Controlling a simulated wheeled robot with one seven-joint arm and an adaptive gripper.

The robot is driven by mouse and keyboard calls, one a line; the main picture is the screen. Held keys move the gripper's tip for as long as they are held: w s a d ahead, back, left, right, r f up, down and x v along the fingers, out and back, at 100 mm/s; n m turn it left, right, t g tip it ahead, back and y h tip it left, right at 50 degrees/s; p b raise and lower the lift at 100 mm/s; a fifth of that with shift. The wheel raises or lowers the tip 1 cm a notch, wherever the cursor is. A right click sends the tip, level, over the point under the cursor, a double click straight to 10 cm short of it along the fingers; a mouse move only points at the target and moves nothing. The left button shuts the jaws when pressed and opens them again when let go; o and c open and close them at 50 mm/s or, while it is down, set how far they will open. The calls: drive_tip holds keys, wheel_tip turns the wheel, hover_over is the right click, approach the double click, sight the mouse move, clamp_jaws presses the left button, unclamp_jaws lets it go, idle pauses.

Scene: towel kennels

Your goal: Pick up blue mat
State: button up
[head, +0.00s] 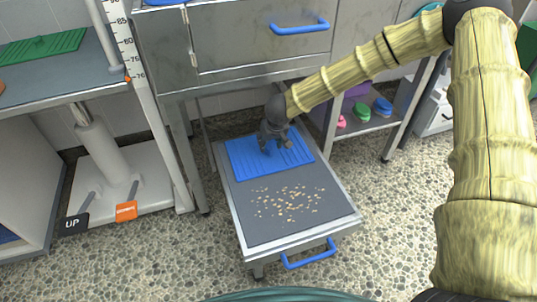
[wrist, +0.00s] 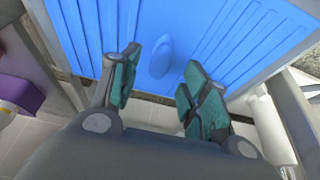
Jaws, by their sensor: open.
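The blue mat (head: 250,165) is ribbed and lies flat on the back half of a low grey tray (head: 243,221). In the wrist view the mat (wrist: 225,40) fills the upper middle, with a raised blue knob (wrist: 161,58) on it. My gripper (head: 275,143) is over the mat's back part in the head view. In the wrist view its two teal-padded fingers (wrist: 157,84) are spread apart, one on each side of the knob. Nothing is between the pads but the knob in line with the gap. I cannot tell whether the fingertips touch the mat.
Tan crumbs (head: 287,203) lie on the tray's front half, and a blue handle (head: 308,255) is at its front. A steel cabinet (head: 250,45) stands behind. A scale column (head: 100,150) with pedals is at left. A shelf with brushes (head: 361,111) is at right.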

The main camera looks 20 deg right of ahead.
sight(269, 146)
drive_tip(key=b+x, duration=0.1)
drive_tip(key=x, duration=0.2)
drive_tip(key=shift+w+f, duration=0.15)
clamp_jaws()
drive_tip(key=shift+r, duration=0.25)
